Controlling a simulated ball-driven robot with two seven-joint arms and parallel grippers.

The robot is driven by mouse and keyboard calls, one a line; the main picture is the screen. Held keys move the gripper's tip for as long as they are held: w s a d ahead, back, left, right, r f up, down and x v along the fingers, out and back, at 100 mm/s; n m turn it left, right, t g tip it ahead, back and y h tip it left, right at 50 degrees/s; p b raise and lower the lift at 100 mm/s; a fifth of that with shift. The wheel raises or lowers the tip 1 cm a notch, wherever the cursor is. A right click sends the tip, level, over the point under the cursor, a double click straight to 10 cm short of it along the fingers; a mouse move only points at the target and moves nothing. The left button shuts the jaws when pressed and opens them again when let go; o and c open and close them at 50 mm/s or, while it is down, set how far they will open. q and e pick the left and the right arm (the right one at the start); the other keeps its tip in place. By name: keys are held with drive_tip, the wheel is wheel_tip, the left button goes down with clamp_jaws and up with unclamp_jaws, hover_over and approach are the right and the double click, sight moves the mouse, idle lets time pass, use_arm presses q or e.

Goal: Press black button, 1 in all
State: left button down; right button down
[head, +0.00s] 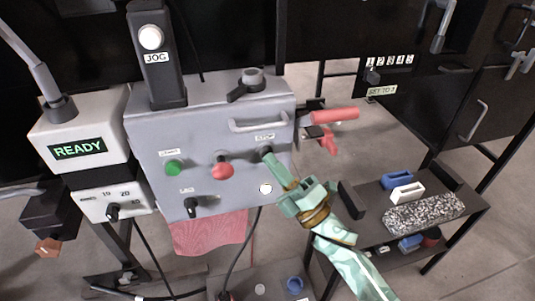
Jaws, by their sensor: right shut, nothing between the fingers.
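The black button (264,151) is on the right side of the grey control box front, under a small label. My right gripper (272,160) comes in from the lower right. It is shut and empty, with its fingertips at the button and partly covering it. I cannot tell whether the tips touch it or whether the button is pushed in. My left gripper is not in view.
The grey box (150,190) also carries a green button (173,167), a red mushroom knob (222,168), a black switch (191,206) and a handle (257,123). A READY display (77,149) is left. A shelf (375,222) with blocks stands right.

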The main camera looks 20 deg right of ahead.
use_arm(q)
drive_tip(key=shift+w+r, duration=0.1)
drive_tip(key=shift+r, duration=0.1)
use_arm(e)
drive_tip(key=shift+s, duration=0.75)
